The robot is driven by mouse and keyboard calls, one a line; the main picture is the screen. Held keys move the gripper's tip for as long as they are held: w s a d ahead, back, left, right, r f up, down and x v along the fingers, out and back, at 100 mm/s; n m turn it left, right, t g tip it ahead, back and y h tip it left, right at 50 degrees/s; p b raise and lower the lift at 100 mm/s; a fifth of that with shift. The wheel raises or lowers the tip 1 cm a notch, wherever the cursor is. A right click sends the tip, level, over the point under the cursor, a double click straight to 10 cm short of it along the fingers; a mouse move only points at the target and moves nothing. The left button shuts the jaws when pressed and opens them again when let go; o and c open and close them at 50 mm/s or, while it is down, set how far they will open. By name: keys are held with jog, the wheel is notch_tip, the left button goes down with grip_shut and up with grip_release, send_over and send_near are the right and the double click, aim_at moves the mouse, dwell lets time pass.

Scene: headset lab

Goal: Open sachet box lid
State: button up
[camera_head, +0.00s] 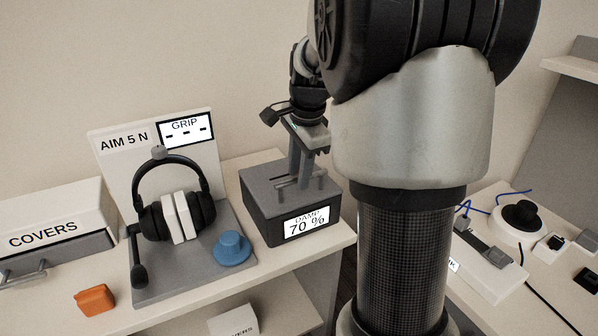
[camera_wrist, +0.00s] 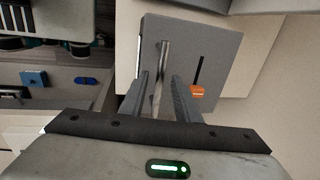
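The sachet box, which I take to be the dark box (camera_head: 262,218) with a "DAMP 70 %" display, stands at the right end of the left bench. Its grey lid (camera_head: 258,184) looks shut and also fills the middle of the wrist view (camera_wrist: 222,50). A thin metal bar handle (camera_wrist: 163,58) runs along the lid. My gripper (camera_head: 299,178) is low over the lid, pointing down. In the wrist view my gripper (camera_wrist: 160,78) is open, one finger on each side of the bar, with gaps showing. Whether the fingertips touch the lid cannot be told.
A headset (camera_head: 176,205) hangs on a stand left of the box, with a blue knob-like piece (camera_head: 232,248) between. A "COVERS" box (camera_head: 50,229) and an orange block (camera_head: 95,298) are further left. A small orange tag (camera_wrist: 198,92) lies beside a dark slot on the lid.

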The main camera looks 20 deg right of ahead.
grip_shut()
jog(key=shift+r, duration=0.1)
